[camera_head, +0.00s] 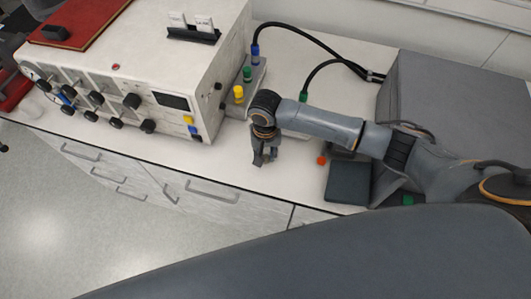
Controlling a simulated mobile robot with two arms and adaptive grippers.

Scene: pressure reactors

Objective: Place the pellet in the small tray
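My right gripper (265,158) comes in from the right and points down over the white bench, near its front edge. Its fingers look small and close together, and I cannot tell whether they are open or shut or hold anything. No pellet can be made out for certain. A small orange-red object (321,160) is on the bench to the right of the gripper, beneath the arm. A dark grey square piece (348,183) lies further right; I cannot tell whether it is the small tray. My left gripper is out of view.
A white instrument box (150,60) with knobs stands at the left, with a red-brown book-like item (80,20) on top. A grey block with coloured knobs (240,90) is beside it, with black cables behind. A large grey box (450,110) fills the right. The bench front (200,170) is clear.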

